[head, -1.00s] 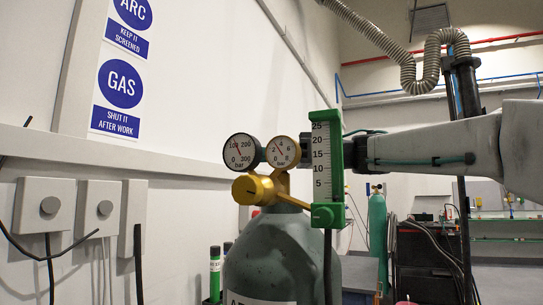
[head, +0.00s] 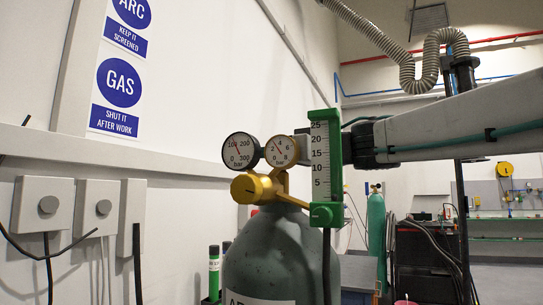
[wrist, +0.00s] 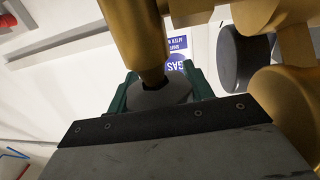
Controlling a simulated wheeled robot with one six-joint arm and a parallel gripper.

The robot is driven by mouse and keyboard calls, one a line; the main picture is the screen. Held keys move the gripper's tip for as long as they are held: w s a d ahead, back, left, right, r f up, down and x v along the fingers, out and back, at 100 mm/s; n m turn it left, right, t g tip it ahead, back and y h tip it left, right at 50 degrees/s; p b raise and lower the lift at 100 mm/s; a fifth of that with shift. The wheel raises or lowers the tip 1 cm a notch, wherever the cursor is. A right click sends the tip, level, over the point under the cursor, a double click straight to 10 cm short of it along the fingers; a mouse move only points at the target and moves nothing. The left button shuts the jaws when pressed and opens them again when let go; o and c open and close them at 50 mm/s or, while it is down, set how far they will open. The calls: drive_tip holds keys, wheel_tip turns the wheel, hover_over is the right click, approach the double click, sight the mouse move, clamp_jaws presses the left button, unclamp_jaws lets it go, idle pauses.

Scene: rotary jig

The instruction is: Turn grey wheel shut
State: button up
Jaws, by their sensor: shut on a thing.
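The grey wheel (wrist: 160,97) sits at the end of a brass stem in the wrist view. My gripper (wrist: 158,88) has its green jaws on either side of the wheel and is shut on it. The dark body of my gripper covers the lower part of the wrist view. In the head view my arm reaches in from the right and its end goes behind the flowmeter (head: 328,168), so the jaws and the wheel cannot be made out clearly there. The green-grey gas cylinder (head: 272,262) stands upright below the brass regulator (head: 256,188).
Two round gauges, the left one (head: 241,151) and the right one (head: 282,151), sit close beside the wheel area. The white wall (head: 190,80) with switch boxes (head: 97,208) is to the left. A bent hose (head: 408,75) hangs above my arm.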

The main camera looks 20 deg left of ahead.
idle(0.3)
drive_tip(key=o, duration=0.7)
drive_tip(key=shift+g, duration=0.3)
